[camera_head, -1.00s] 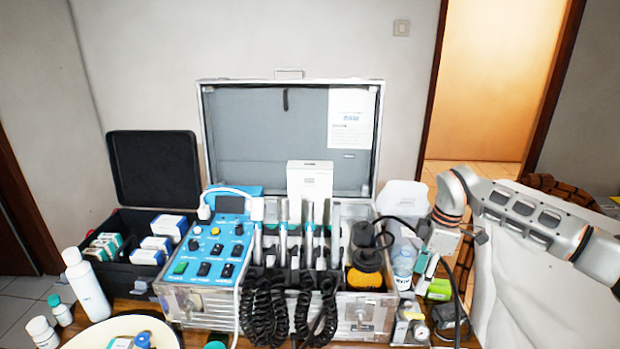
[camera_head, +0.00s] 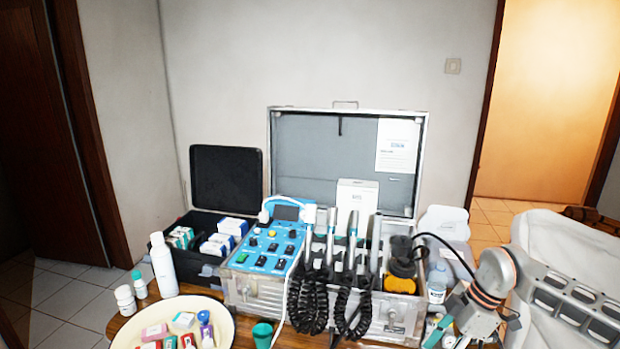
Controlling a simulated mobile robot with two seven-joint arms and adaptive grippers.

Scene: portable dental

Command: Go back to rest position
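My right arm comes in from the right edge, and its grey and orange wrist bends down beside the case. My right gripper (camera_head: 474,322) is at the lower right, in front of the right end of the dental case (camera_head: 405,312). Its fingertips are not clear among the small items there, so I cannot tell whether it is open, shut or holding something. My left gripper is not in view. The open case holds a blue control panel (camera_head: 268,250), several handpieces with black coiled cords (camera_head: 308,300), and a dark, orange-banded bottle (camera_head: 401,265).
A black open box (camera_head: 205,277) with small cartons stands left of the case. A white bottle (camera_head: 163,268) and two small jars stand at the table's left. A cream bowl (camera_head: 228,325) with colourful items is in front. A clear bottle (camera_head: 437,283) stands near my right wrist.

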